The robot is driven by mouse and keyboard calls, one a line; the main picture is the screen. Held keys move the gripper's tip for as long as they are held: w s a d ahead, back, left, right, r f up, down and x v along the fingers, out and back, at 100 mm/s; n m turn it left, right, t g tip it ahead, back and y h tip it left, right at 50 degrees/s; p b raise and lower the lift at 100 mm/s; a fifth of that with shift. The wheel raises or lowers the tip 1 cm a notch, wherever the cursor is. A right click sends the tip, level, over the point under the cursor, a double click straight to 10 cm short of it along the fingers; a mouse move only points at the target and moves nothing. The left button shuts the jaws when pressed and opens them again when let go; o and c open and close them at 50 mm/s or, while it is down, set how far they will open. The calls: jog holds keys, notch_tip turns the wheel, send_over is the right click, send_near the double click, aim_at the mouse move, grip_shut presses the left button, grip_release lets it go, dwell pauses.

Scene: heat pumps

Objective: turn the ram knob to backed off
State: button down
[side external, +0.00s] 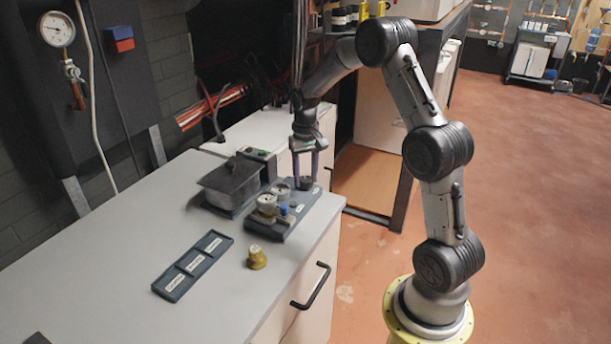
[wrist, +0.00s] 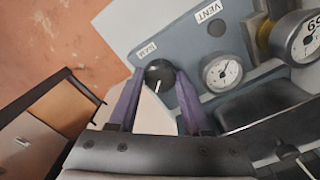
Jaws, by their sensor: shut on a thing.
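The ram knob (wrist: 159,74) is a round black knob with a white pointer line, beside a label that appears to read RAM on the blue-grey panel (wrist: 180,45). In the wrist view my gripper (wrist: 154,80) has its two purple fingers on either side of the knob, shut on it. The white line points down and slightly left in that view. In the side view my gripper (side external: 305,178) reaches straight down to the far right end of the panel (side external: 281,231). The knob is mostly hidden between the fingers there.
A VENT label and dark hole (wrist: 216,28) and a gauge (wrist: 222,72) sit close to the knob. A dark lidded box (side external: 231,181) stands left of the panel. A labelled three-part tray (side external: 193,264) and a brass-coloured fitting (side external: 257,257) lie on the counter, whose front left is clear.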

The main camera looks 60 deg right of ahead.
aim_at(306, 178)
jog(key=n, duration=0.5)
jog(key=shift+r, duration=0.1)
jog(key=shift+n, duration=2.4)
jog(key=shift+c, duration=1.7)
grip_release()
notch_tip(306, 178, up, 14)
